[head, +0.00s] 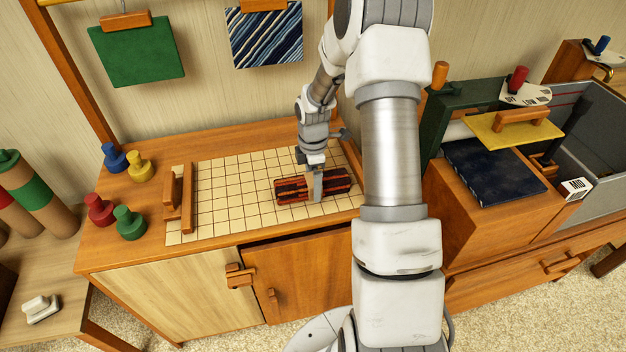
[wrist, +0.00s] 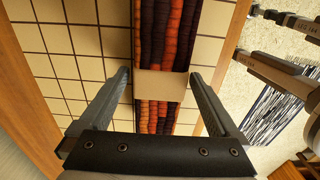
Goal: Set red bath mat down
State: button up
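The red bath mat (head: 290,189) is a roll with dark and red stripes, lying on the cream gridded board (head: 225,185). In the wrist view the roll (wrist: 167,30) shows orange-red and dark purple stripes with a cream band around its middle. My gripper (head: 316,186) points down over the band. In the wrist view my gripper's fingers (wrist: 161,78) stand one on each side of the banded part, with their tips very close to its edges. I cannot tell whether they touch it. The roll appears to rest on the board.
Wooden bars (head: 179,205) sit at the board's left end, with several coloured pegs (head: 130,222) beyond. The board left of the roll is clear. A dark blue book-like slab (head: 490,172) lies on a box at right. A green mat (head: 137,50) and a striped mat (head: 265,37) hang behind.

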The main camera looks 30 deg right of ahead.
jog(key=shift+r, duration=0.1)
notch_tip(320, 180, up, 12)
jog(key=p, duration=0.2)
dwell(0.4)
jog(key=shift+r, duration=0.1)
jog(key=s+a+r+m+t+p, duration=0.1)
jog(key=s+a+r+m, duration=0.15)
jog(key=r, duration=0.35)
jog(key=s+a+r+m+t+h+p, duration=0.1)
jog(key=s+a+r+m, duration=0.15)
jog(key=r, duration=0.35)
jog(key=s+a+r+m+p, duration=0.1)
jog(key=s+a+r+m, duration=0.1)
jog(key=s+r, duration=0.3)
jog(key=s+a+r+m+t+p, duration=0.1)
jog(key=s+a+r+m, duration=0.2)
jog(key=s, duration=0.3)
jog(key=s+a+r+m+t+y+p, duration=0.1)
jog(key=s+a+r+m+t, duration=0.1)
jog(key=s+r+m, duration=0.3)
jog(key=shift+s+a+m+t, duration=0.3)
jog(key=shift+s+a+m, duration=0.1)
jog(key=shift+s, duration=0.75)
